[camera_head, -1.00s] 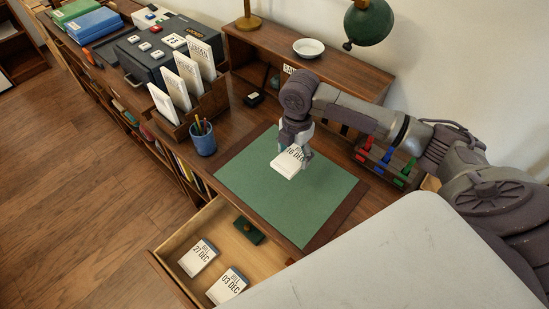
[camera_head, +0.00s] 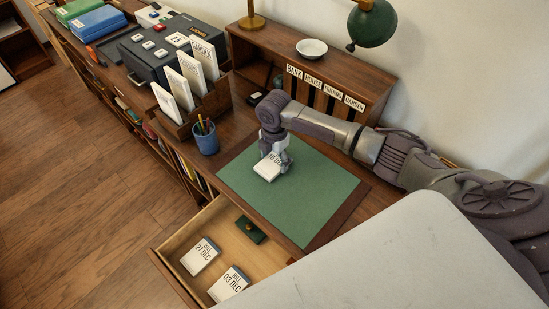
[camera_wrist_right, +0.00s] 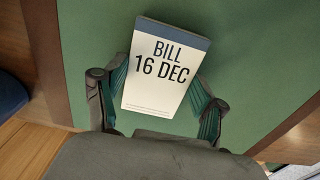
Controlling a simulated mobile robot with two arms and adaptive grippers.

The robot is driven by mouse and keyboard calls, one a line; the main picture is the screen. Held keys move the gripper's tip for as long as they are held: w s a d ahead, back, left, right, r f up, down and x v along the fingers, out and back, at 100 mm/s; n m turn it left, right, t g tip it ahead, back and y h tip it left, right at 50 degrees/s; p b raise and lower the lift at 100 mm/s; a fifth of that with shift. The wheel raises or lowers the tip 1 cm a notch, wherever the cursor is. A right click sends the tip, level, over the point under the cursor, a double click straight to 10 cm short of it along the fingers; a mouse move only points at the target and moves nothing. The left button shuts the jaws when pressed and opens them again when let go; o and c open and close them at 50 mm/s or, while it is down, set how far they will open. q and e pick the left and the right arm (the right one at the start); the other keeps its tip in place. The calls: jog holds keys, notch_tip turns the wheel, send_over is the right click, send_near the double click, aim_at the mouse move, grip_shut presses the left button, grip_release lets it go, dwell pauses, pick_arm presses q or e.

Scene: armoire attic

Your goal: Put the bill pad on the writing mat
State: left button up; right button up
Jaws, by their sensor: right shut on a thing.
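The white bill pad (camera_head: 267,170), with a dark blue top band, reads "BILL 16 DEC" in the right wrist view (camera_wrist_right: 160,75). My right gripper (camera_head: 276,160) is shut on it, with a finger at each side edge. The pad is over the left part of the green writing mat (camera_head: 322,200), at or just above its surface; I cannot tell if they touch. The mat is otherwise bare and lies on the wooden desk. My left gripper is not in view.
An open drawer (camera_head: 180,243) in front holds two more bill pads, 27 DEC (camera_head: 200,256) and 03 DEC (camera_head: 229,284), and a small green box (camera_head: 250,229). A blue pencil cup (camera_head: 206,141) and a card rack (camera_head: 207,108) stand left of the mat. A labelled pigeonhole shelf (camera_head: 322,68) stands behind.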

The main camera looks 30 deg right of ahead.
aim_at(275, 162)
jog(key=shift+f, duration=0.2)
jog(key=o, duration=1.2)
jog(key=shift+c, duration=0.2)
jog(key=shift+r, duration=0.15)
notch_tip(275, 162, up, 12)
